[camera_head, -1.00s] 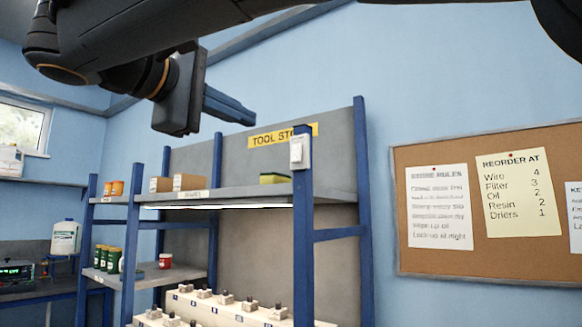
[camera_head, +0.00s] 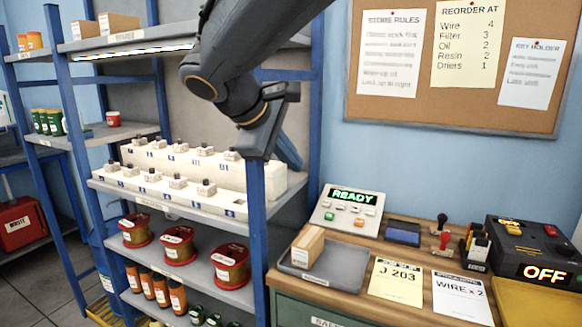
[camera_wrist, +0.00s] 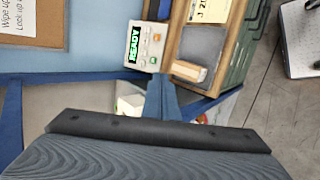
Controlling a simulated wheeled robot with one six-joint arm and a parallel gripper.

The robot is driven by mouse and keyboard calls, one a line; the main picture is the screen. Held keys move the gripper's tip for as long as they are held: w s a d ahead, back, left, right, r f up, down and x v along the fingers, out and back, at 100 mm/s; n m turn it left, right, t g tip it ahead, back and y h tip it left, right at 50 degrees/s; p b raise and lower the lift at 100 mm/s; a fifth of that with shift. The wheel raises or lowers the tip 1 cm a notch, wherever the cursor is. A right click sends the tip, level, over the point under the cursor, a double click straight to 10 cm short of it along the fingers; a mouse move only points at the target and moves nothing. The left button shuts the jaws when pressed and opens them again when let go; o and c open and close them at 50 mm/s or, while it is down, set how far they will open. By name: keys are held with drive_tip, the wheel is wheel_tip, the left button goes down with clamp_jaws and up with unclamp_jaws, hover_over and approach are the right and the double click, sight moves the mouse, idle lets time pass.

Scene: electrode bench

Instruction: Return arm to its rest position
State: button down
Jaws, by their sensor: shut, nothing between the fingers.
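My arm reaches down from the top of the head view, in front of the blue-framed shelf. My gripper (camera_head: 289,152) is at its end, beside the shelf's front right post. Its blue-grey fingers are together with nothing between them, pointing away to the lower right. In the wrist view the closed fingers (camera_wrist: 160,95) show above the dark gripper body, with the bench and shelf edge beyond. The fingers partly cover the white electrode rack behind them.
The shelf holds a stepped white rack (camera_head: 265,180) of electrodes and several red-lidded tins (camera_head: 178,245). At right, the bench carries a READY panel (camera_head: 348,211), a grey tray (camera_head: 326,262) with a cardboard box (camera_head: 308,246), cards and an OFF unit (camera_head: 533,258). A corkboard (camera_head: 405,108) hangs above.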

drive_tip(key=s+d+f+m+g+y, duration=0.1)
drive_tip(key=s+d+f+m+g, duration=0.1)
drive_tip(key=d+f, duration=0.3)
drive_tip(key=s+d+f+m+g+y, duration=0.1)
drive_tip(key=s+d+f+m, duration=0.2)
drive_tip(key=f, duration=0.6)
drive_tip(key=s+d+f+m+g+y, duration=0.1)
drive_tip(key=s+d+f+m+g, duration=0.1)
drive_tip(key=s+d+f, duration=0.3)
wheel_tip(320, 180, down, 3)
drive_tip(key=shift+s+d+r+g+y, duration=0.1)
drive_tip(key=shift+s+d+g+y, duration=0.25)
drive_tip(key=shift+d, duration=0.65)
drive_tip(key=c, duration=2.4)
unclamp_jaws()
drive_tip(key=s+d+f+m, duration=0.1)
drive_tip(key=s+f, duration=0.1)
drive_tip(key=s+d+f+m+y, duration=0.1)
drive_tip(key=s+f+m, duration=0.1)
drive_tip(key=s+d+f+m+y, duration=0.1)
drive_tip(key=s+d+f+m, duration=0.1)
drive_tip(key=shift+s+g, duration=0.25)
drive_tip(key=shift+s, duration=0.05)
drive_tip(key=o, duration=0.7)
drive_tip(key=shift+s+d+f+m, duration=0.1)
drive_tip(key=shift+s+f+m, duration=0.1)
drive_tip(key=shift+m, duration=0.2)
drive_tip(key=shift+c, duration=0.3)
